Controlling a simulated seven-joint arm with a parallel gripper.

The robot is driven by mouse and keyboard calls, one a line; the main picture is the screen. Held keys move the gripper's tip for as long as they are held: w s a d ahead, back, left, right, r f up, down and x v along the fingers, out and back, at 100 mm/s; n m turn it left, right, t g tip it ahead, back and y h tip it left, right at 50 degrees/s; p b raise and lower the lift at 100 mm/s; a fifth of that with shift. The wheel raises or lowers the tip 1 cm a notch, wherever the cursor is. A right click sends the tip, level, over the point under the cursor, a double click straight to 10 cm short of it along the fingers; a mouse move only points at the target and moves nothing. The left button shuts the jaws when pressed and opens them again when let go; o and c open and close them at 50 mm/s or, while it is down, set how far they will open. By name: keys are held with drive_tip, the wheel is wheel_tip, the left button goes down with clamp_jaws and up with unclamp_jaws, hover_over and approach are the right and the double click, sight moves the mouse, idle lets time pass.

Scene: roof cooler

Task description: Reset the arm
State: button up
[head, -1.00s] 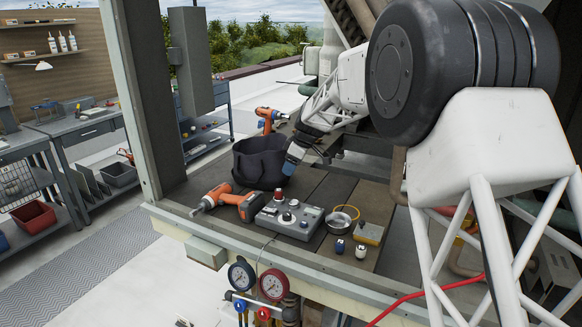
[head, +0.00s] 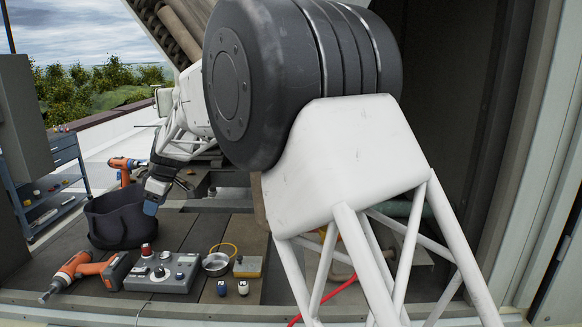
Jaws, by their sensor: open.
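My arm, white with a large black joint, fills the middle of the head view. My gripper (head: 152,205) hangs at the arm's far end, pointing down at the right side of a dark fabric bag (head: 112,228). Its jaws are open; the fingertips are small and partly hidden against the bag, and I cannot tell whether they touch it. I see nothing held in them.
Another drill (head: 124,168) stands behind the bag. Cabinet walls (head: 450,130) rise at right.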

drive_tip(key=s+d+r+m+t, duration=0.1)
drive_tip(key=s+d+r+m, duration=0.1)
drive_tip(key=s+d+r, duration=0.35)
drive_tip(key=s+d+r+m+t, duration=0.1)
drive_tip(key=s+d+r+m, duration=0.2)
drive_tip(key=r, duration=0.5)
drive_tip(key=s+d+r+m, duration=0.1)
drive_tip(key=s+d, duration=0.2)
drive_tip(key=d, duration=0.3)
drive_tip(key=s+d+r+m, duration=0.2)
drive_tip(key=s+d, duration=0.1)
drive_tip(key=d, duration=0.2)
drive_tip(key=s+d+f+m+h, duration=0.15)
drive_tip(key=s+d, duration=0.25)
drive_tip(key=d, duration=0.4)
drive_tip(key=s+d+f+m+t, duration=0.1)
drive_tip(key=s+d+f+m, duration=0.2)
drive_tip(key=d, duration=0.6)
drive_tip(key=s+d+f+m+h, duration=0.1)
drive_tip(key=s+d+f, duration=0.1)
drive_tip(key=s+d, duration=0.45)
drive_tip(key=s+d+f+m+h, duration=0.1)
drive_tip(key=s+d+f+m, duration=0.1)
drive_tip(key=s+d+f, duration=0.3)
drive_tip(key=s+d+f+m+h, duration=0.1)
drive_tip(key=s+d+f+m, duration=0.2)
drive_tip(key=s+d, duration=0.8)
wheel_tip(320, 180, down, 2)
drive_tip(key=shift+s, duration=0.15)
drive_tip(key=shift+o, duration=0.2)
